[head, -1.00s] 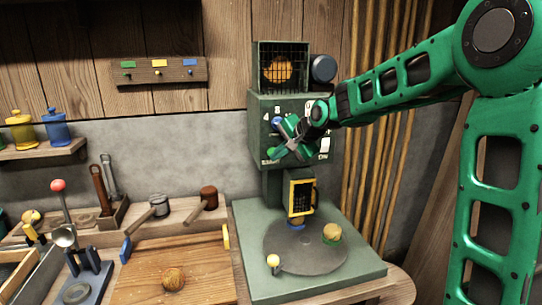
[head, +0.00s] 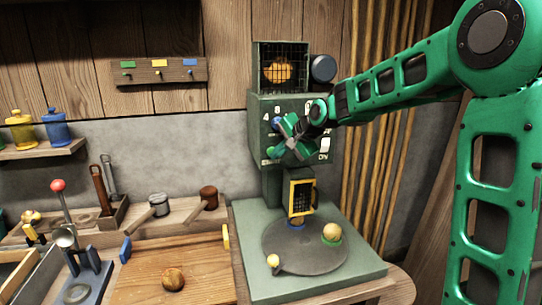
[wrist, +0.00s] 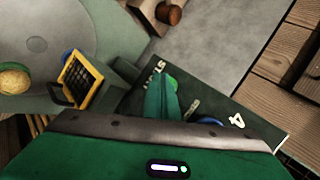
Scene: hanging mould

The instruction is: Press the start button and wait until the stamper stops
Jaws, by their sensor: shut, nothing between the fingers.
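The stamper is a green machine with a control panel (head: 258,118) on its upper body. My gripper (head: 290,140) is shut and empty in front of this panel and hides part of it. In the wrist view my closed fingers (wrist: 163,98) reach over the panel (wrist: 225,112), beside the word START. A green start button (wrist: 172,84) shows partly at their tips; I cannot tell whether they touch it. Below the panel is a yellow-framed mesh guard (head: 301,197), also in the wrist view (wrist: 79,79). A round plate (head: 300,255) carries a pale ball in a green holder (head: 332,233).
A caged orange lamp (head: 278,72) sits atop the machine. A wooden board (head: 200,265) with a brown ball (head: 173,279) lies left of the machine's base. Poles (head: 370,150) line the wall behind my arm.

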